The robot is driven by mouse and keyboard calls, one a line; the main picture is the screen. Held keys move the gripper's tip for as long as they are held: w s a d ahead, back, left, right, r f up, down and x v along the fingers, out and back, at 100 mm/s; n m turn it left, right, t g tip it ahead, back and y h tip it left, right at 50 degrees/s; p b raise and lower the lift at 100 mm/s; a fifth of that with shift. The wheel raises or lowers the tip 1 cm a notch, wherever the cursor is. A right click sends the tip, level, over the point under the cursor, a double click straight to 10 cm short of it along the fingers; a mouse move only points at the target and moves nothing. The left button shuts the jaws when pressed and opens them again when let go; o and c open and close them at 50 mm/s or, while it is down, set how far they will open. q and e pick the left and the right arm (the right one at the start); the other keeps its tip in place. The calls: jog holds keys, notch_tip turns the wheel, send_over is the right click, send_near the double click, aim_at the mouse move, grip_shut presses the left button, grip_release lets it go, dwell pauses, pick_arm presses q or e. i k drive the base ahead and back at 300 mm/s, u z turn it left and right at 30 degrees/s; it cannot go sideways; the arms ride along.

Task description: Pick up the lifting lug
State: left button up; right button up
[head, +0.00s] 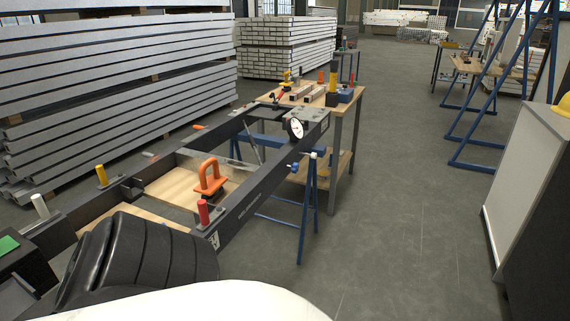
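The orange lifting lug (209,178), an upright arch on a flat base, stands in the dark container frame (262,184). It appears to rest on a light wooden board (172,190) between the rails, close to the near right rail. I cannot tell exactly what its base touches. Neither of my grippers shows in the head view. A black ribbed part and a white curved part, seemingly mine, fill the bottom left and hide part of the frame.
A red-topped peg (203,212) stands on the rail beside the lug. A yellow peg (102,175) and a round dial gauge (296,128) are on the frame. Blue trestles (303,215) support it. A workbench (341,99) stands behind. Open floor lies right, before a white cabinet (523,190).

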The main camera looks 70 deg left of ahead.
aim_at(211, 188)
jog(key=i, duration=1)
jog(key=u, duration=2.75)
